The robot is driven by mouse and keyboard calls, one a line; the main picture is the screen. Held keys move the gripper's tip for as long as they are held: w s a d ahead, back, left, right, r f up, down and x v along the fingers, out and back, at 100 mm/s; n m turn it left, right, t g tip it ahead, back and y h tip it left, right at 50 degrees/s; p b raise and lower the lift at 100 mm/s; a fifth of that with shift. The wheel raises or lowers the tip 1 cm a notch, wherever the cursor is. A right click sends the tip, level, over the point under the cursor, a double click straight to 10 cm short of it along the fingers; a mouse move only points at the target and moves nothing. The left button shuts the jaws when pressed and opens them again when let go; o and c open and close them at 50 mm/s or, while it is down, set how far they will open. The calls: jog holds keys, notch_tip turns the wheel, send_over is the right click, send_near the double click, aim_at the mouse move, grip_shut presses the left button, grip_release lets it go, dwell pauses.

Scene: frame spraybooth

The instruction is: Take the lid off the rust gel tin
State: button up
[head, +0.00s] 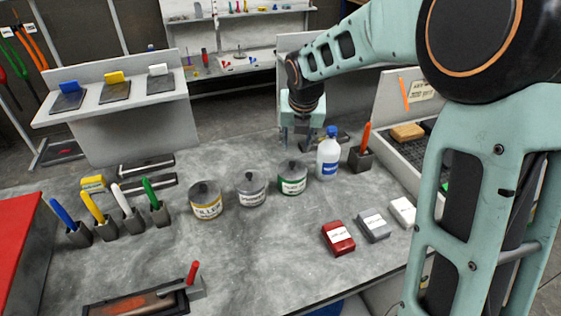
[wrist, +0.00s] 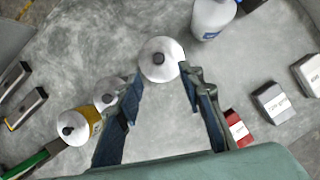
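Three lidded tins stand in a row on the grey worktop: a yellow-labelled filler tin (head: 206,208), a grey-labelled tin (head: 251,195) and a green-labelled tin (head: 292,184). The green label is too small to read surely; I take this as the rust gel tin. Its round grey lid (wrist: 160,60) with a dark knob is on, seen from above in the wrist view. My gripper (head: 300,135) is above the worktop, behind the green tin in the head view. In the wrist view my gripper (wrist: 158,85) is open and empty, the lid showing just beyond and between its fingertips.
Red (head: 338,238), grey (head: 373,226) and white (head: 403,211) boxes lie front right. Several tool holders (head: 105,228) stand left.

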jog(key=n, duration=0.1)
send_near(292, 162)
jog(key=x, duration=0.2)
jog(key=shift+a+f, duration=0.1)
jog(key=shift+f, duration=0.3)
jog(key=shift+w+p+x, duration=0.2)
jog(key=shift+p+x, duration=0.15)
jog(key=shift+x, duration=2.5)
jog(key=shift+r, duration=0.1)
grip_shut()
